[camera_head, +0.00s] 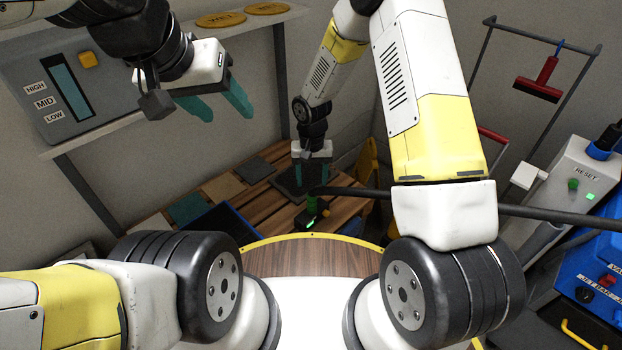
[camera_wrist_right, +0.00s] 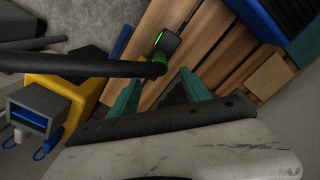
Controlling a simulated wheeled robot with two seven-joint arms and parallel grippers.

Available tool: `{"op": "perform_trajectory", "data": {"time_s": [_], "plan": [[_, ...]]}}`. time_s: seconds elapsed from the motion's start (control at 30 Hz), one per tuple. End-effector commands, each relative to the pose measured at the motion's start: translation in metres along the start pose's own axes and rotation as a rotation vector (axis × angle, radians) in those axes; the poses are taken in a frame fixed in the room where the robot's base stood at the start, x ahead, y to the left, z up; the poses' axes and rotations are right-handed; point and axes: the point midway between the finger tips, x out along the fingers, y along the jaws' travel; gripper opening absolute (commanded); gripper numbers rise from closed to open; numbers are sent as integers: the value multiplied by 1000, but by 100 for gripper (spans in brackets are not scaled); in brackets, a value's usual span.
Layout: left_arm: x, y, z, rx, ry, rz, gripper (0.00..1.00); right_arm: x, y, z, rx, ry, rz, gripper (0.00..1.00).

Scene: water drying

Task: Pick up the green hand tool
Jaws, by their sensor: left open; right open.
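The green hand tool (camera_head: 311,207) is low on the slatted wooden surface in the head view, with a green upper part and a dark head with a green light. In the right wrist view, the green part (camera_wrist_right: 158,62) and dark head lie just beyond the fingertips. A long black hose or pole meets it there; whether they are joined is unclear. My right gripper (camera_head: 313,178) is open above and close to the tool, its teal fingers also visible in the wrist view (camera_wrist_right: 160,88). My left gripper (camera_head: 222,104) is open and empty at upper left, far from the tool.
The black hose or pole (camera_head: 450,203) runs right from the tool. The wooden slats (camera_head: 262,208) hold several flat squares. A yellow object (camera_wrist_right: 84,97) stands beside them. A grey panel (camera_head: 60,95) is at left; a blue machine (camera_head: 590,270) is at right.

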Motion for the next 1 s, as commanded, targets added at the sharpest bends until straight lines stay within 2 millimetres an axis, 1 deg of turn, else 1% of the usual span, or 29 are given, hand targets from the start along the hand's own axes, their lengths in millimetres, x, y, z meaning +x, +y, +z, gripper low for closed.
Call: {"op": "perform_trajectory", "data": {"time_s": [0.03,0.37,0.5,0.6,0.7,0.93,1.0], "plan": [[0,0,0,0,0,0,55,6,-2,1,-2,-5,1,56],[0,0,0,0,0,0,55,42,-1,2,-1,-7,1,56],[0,0,0,0,0,0,55,64,1,4,0,-9,2,56],[0,0,0,0,0,0,55,77,1,3,-1,-7,1,56],[0,0,0,0,0,0,55,83,1,2,0,-5,1,56],[0,0,0,0,0,0,55,84,1,2,0,-3,1,56],[0,0,0,0,0,0,55,84,1,2,0,-4,1,42]]}}
